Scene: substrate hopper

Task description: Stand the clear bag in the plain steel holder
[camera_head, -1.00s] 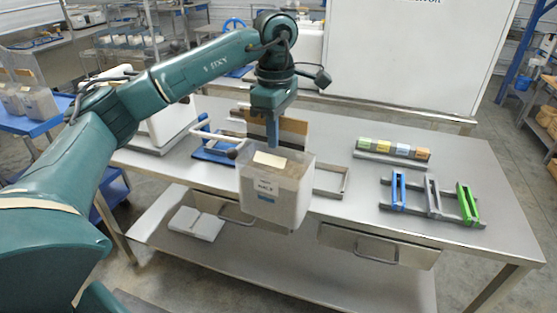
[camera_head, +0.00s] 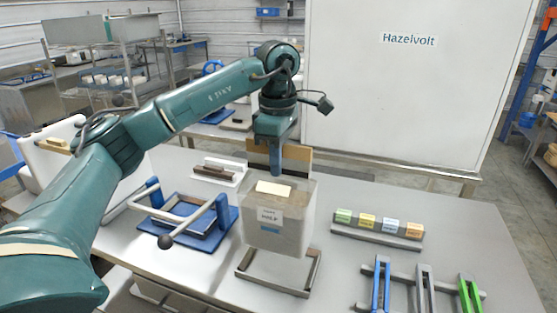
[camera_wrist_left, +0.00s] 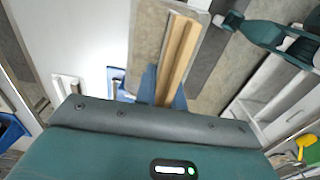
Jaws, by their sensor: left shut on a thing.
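The clear bag (camera_head: 277,225) is see-through with grey contents and has a white "HALF" label and a pale tag. My left gripper (camera_head: 274,172) is shut on its top, and the bag hangs upright. In the left wrist view the blue fingers (camera_wrist_left: 163,92) close around a tan strip at the bag's top. The plain steel holder (camera_head: 310,272) is a low rectangular frame on the table, below the bag in the head view. The bag covers its back part, and the gap between them is hard to judge. My right gripper is not in view.
A blue stand with a white-handled frame (camera_head: 185,218) is left of the holder. A tan and brown board (camera_head: 297,158) stands behind the bag. A rack of coloured blocks (camera_head: 378,229) and blue, grey and green clamps (camera_head: 425,287) are at the right. Bare table lies between.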

